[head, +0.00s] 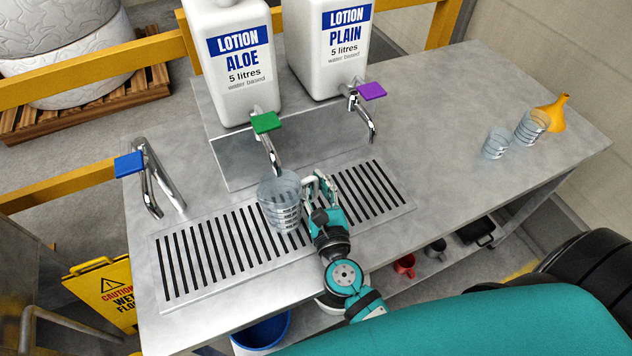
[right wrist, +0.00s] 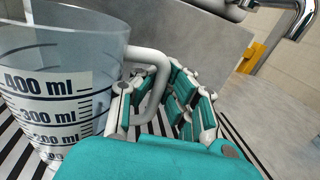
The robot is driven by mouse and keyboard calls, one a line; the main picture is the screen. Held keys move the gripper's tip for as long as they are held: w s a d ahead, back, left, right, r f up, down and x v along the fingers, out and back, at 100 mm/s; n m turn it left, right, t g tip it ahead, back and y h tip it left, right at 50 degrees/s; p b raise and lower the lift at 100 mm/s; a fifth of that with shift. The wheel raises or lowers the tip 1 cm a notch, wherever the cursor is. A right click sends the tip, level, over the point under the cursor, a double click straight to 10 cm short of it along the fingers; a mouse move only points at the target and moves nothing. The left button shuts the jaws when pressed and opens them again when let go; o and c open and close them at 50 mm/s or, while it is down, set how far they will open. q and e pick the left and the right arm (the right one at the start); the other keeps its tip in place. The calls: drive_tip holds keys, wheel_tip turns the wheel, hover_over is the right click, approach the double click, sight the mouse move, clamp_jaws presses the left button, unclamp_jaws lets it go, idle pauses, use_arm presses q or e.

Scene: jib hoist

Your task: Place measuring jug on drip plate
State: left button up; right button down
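The clear measuring jug (head: 280,203), with black millilitre marks, is upright over the slotted drip plate (head: 158,266), just in front of the green-handled tap. It looks to stand on the plate, though its base edge is partly hidden. In the right wrist view the jug (right wrist: 60,85) fills the left side, with its pale handle (right wrist: 156,98) towards me. My right gripper (head: 318,188) is at the jug's right side. Its fingers (right wrist: 160,105) are apart, one either side of the handle, with a gap visible beside it. My left gripper is not in view.
The green tap (head: 266,124) and purple tap (head: 371,91) hang from lotion containers behind the plate. A blue-handled tap (head: 130,164) stands at left. Two clear beakers (head: 497,143) (head: 532,126) and a yellow funnel (head: 553,112) stand at right. The bench between is clear.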

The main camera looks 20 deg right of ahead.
drive_tip(key=shift+f, duration=0.2)
drive_tip(key=c, duration=1.5)
unclamp_jaws()
drive_tip(key=shift+r, duration=0.15)
drive_tip(key=shift+s+a+b, duration=0.35)
drive_tip(key=shift+s+b, duration=0.3)
drive_tip(key=shift+s, duration=1.35)
drive_tip(key=shift+s+a+b, duration=0.3)
drive_tip(key=shift+s+b, duration=0.4)
drive_tip(key=shift+s, duration=1.25)
drive_tip(key=shift+s+a+b, duration=0.35)
drive_tip(key=shift+s+b, duration=0.3)
drive_tip(key=shift+s, duration=1.35)
